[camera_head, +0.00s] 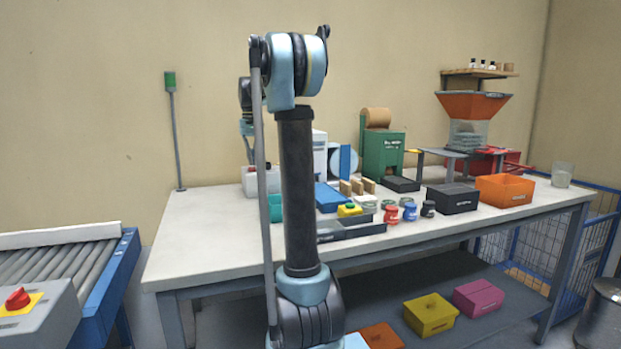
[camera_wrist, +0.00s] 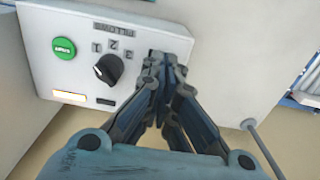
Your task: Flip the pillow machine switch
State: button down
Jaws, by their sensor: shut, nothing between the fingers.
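In the wrist view a light grey control panel (camera_wrist: 84,22) fills the upper left. It carries a black rotary knob (camera_wrist: 109,69) with a pale mark on its left side and the figures 1, 2 and 3 above it. A round green button (camera_wrist: 64,48) sits left of the knob. My gripper (camera_wrist: 165,62) is shut and empty, its tips over the panel's right part, right of the knob and apart from it in the picture. I cannot tell how far the tips are from the panel. In the head view my arm hides the gripper.
The white worktable (camera_head: 215,215) holds a green machine (camera_head: 383,150), a black box (camera_head: 452,197), an orange bin (camera_head: 505,190) and several small jars. A roller conveyor (camera_head: 60,270) stands at left.

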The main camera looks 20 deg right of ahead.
jog(key=shift+r, duration=2.55)
